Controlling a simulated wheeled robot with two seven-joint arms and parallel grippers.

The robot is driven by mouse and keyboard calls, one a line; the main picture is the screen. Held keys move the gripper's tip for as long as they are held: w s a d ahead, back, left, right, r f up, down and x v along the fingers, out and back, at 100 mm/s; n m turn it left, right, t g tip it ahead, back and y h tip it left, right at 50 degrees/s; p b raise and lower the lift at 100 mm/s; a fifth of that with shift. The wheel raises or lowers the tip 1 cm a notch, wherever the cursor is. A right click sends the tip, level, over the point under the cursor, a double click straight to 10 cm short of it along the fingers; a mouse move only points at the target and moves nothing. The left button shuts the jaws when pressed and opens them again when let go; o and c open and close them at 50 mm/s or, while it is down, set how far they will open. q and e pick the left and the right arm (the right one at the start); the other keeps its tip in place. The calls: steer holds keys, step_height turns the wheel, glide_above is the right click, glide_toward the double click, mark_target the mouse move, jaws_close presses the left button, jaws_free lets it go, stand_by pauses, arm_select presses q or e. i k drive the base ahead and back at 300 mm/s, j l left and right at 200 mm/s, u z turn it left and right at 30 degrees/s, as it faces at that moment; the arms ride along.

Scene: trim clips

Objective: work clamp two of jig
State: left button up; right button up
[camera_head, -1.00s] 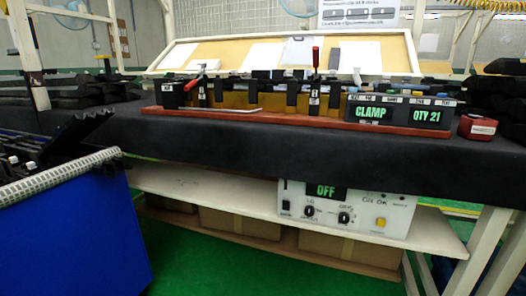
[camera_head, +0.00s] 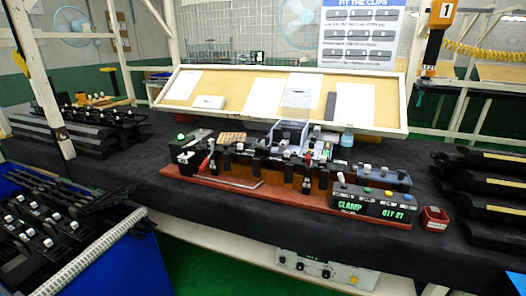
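The jig stands on a red-brown base board (camera_head: 228,184) on the black bench. A left toggle clamp (camera_head: 206,163) has a red handle leaning to one side. A middle toggle clamp (camera_head: 308,160) has a red handle that looks upright. A bent metal rod (camera_head: 240,183) lies along the front of the jig. Neither gripper is in view.
A blue bin (camera_head: 130,262) with black trim parts stands at left. Black trims are stacked on the bench at left (camera_head: 85,130) and right (camera_head: 480,190). A red box (camera_head: 434,218) sits right of the jig.

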mark_target(308, 163)
steer(key=i+l, duration=0.15)
steer(key=i, duration=0.25)
steer(key=i+l+z, duration=0.1)
steer(key=i, duration=0.25)
steer(key=i+l, duration=0.25)
steer(key=i, duration=0.15)
